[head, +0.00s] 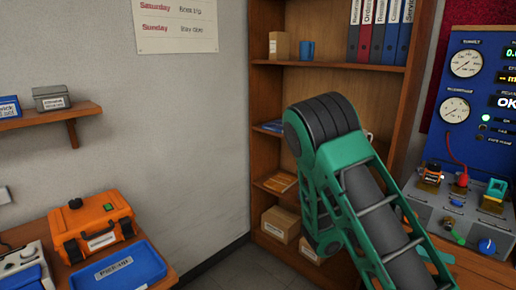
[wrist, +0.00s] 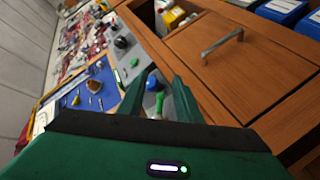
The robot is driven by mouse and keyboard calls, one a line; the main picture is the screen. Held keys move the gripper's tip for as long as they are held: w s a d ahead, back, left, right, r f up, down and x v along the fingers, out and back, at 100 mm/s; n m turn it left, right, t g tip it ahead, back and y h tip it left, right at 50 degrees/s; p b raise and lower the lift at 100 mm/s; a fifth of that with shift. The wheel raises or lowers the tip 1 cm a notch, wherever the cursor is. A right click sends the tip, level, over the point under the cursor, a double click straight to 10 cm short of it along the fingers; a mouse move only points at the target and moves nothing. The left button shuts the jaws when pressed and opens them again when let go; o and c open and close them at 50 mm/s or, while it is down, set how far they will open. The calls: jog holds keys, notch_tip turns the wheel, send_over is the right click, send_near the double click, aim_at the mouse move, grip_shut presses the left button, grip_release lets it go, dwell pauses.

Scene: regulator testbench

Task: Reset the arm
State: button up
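My arm rises in front of the shelf in the head view, bent at a dark joint, with a green frame sloping down to the lower right. My gripper is outside the head view. In the wrist view my gripper (wrist: 158,77) has its two green fingers spread apart. A blue knob (wrist: 153,84) and a green-and-white piece (wrist: 158,104) show in the gap, seemingly on the grey panel beyond. I see nothing clearly held.
The testbench (head: 448,215) with gauges, knobs and a red lead stands right of my arm. A wooden shelf (head: 262,150) stands behind it. An orange case (head: 95,222) and blue tray (head: 120,268) lie at left. A wooden drawer front (wrist: 235,65) is close in the wrist view.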

jog(key=s+a+y, duration=0.2)
jog(key=s+y, duration=0.7)
jog(key=s+a+r+n+t+y, duration=0.4)
jog(key=s+a+r, duration=0.4)
jog(key=a, duration=0.2)
jog(key=shift+s+n+t+y, duration=0.15)
jog(key=shift+n+t+y, duration=0.35)
jog(key=shift+y, duration=0.4)
jog(key=shift+w+f, duration=0.25)
jog(key=shift+w, duration=0.35)
